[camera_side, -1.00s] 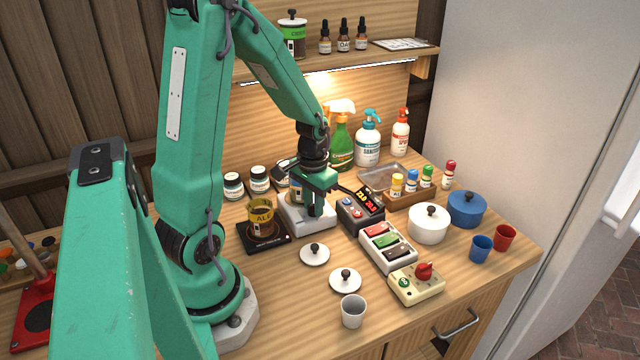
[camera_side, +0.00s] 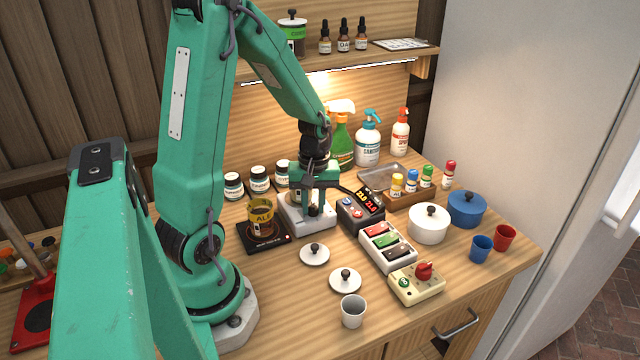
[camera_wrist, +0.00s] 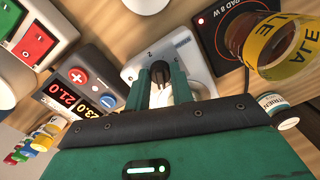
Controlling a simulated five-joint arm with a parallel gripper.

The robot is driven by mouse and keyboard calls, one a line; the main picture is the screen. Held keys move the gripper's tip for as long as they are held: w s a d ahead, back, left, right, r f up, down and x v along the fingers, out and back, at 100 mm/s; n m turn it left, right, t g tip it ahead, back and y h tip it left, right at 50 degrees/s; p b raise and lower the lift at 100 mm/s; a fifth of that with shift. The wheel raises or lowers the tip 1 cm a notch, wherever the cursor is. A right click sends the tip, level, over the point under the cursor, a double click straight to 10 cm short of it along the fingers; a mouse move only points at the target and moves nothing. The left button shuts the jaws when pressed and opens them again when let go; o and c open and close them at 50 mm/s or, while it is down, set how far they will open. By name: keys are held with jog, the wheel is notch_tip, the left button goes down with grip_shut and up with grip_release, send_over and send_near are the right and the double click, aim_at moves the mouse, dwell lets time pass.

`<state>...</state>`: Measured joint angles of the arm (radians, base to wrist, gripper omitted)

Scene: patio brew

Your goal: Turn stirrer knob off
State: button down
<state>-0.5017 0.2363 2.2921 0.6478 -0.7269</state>
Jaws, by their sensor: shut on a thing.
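The stirrer is a white-grey box (camera_side: 309,222) on the table, left of the black temperature controller. Its dark knob (camera_wrist: 161,78) shows in the wrist view between my fingers. My gripper (camera_side: 315,208) points down over the stirrer's front and is shut on the knob. In the wrist view the two green fingers of my gripper (camera_wrist: 162,90) flank the knob, one on each side. In the side view the fingers partly cover the knob and the stirrer's top.
A black heating pad (camera_side: 264,240) with a yellow-labelled ALE beaker (camera_side: 261,214) stands left of the stirrer. The temperature controller (camera_side: 361,209) and a switch box (camera_side: 388,246) stand to the right. Two white lids (camera_side: 315,254) lie in front.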

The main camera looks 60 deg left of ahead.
jog(key=n, duration=0.6)
jog(key=shift+n, duration=0.4)
jog(key=shift+a, duration=0.1)
jog(key=c, duration=1.2)
grip_release()
jog(key=shift+r, duration=0.1)
jog(key=shift+w+r, duration=0.2)
jog(key=shift+r, duration=3.6)
